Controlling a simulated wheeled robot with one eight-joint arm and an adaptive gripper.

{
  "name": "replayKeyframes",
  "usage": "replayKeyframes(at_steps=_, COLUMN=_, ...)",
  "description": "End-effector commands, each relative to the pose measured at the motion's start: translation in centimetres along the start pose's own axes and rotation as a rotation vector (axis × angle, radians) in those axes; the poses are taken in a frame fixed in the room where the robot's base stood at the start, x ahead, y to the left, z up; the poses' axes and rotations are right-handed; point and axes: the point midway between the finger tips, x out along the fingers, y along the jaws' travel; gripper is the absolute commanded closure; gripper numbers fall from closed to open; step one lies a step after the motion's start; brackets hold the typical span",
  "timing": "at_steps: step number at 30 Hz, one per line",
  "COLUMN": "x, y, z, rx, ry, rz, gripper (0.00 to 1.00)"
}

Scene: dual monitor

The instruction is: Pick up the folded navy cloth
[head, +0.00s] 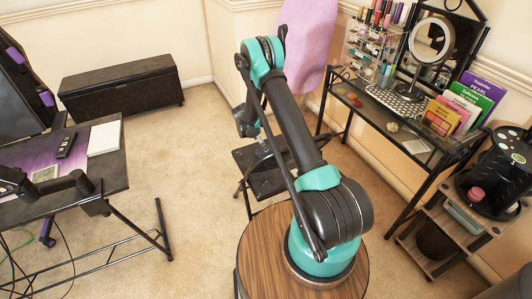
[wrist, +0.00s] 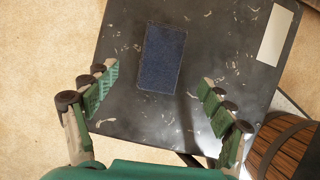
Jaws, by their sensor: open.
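The folded navy cloth (wrist: 162,58) is a dark blue rectangle lying flat on a worn black tabletop (wrist: 120,25) in the wrist view. My gripper (wrist: 158,86) is open above the tabletop, its two green fingers spread wide on the left and right. The cloth lies between and ahead of the fingers, touching neither as far as the view shows.
A white rectangle (wrist: 275,34) lies at the table's right edge. A brown wooden barrel (wrist: 288,150) stands at the lower right. In the head view, a cluttered vanity desk (head: 350,98) is at right, a desk (head: 110,150) at left, and a black chest (head: 122,90) behind. Carpet between is clear.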

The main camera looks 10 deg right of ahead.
Motion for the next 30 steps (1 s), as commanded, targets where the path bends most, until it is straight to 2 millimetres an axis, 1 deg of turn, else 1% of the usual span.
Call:
replayKeyframes(at_steps=1, x=0.6, y=0.0, z=0.0, rx=0.000, ry=0.000, rz=0.000, gripper=0.17)
replayKeyframes(at_steps=3, x=1.0, y=0.0, z=0.0, rx=0.000, ry=0.000, rz=0.000, gripper=0.17)
replayKeyframes(at_steps=8, x=1.6, y=0.0, z=0.0, rx=0.000, ry=0.000, rz=0.000, gripper=0.17)
replayKeyframes(at_steps=10, x=2.2, y=-0.1, z=0.1, rx=0.000, ry=0.000, rz=0.000, gripper=0.17)
replayKeyframes(at_steps=15, x=4.5, y=-0.4, z=0.3, rx=0.002, ry=0.000, rz=-0.001, gripper=0.17)
replayKeyframes(at_steps=19, x=6.1, y=-0.3, z=0.3, rx=0.001, ry=0.000, rz=0.000, gripper=0.17)
replayKeyframes(at_steps=21, x=6.4, y=-0.3, z=0.3, rx=0.000, ry=0.000, rz=0.000, gripper=0.17)
replayKeyframes(at_steps=26, x=6.4, y=-0.3, z=0.3, rx=0.000, ry=0.000, rz=0.000, gripper=0.17)
replayKeyframes(at_steps=27, x=6.4, y=-0.3, z=0.3, rx=0.000, ry=0.000, rz=0.000, gripper=0.19)
replayKeyframes(at_steps=30, x=6.4, y=-0.3, z=0.3, rx=0.000, ry=0.000, rz=0.000, gripper=0.31)
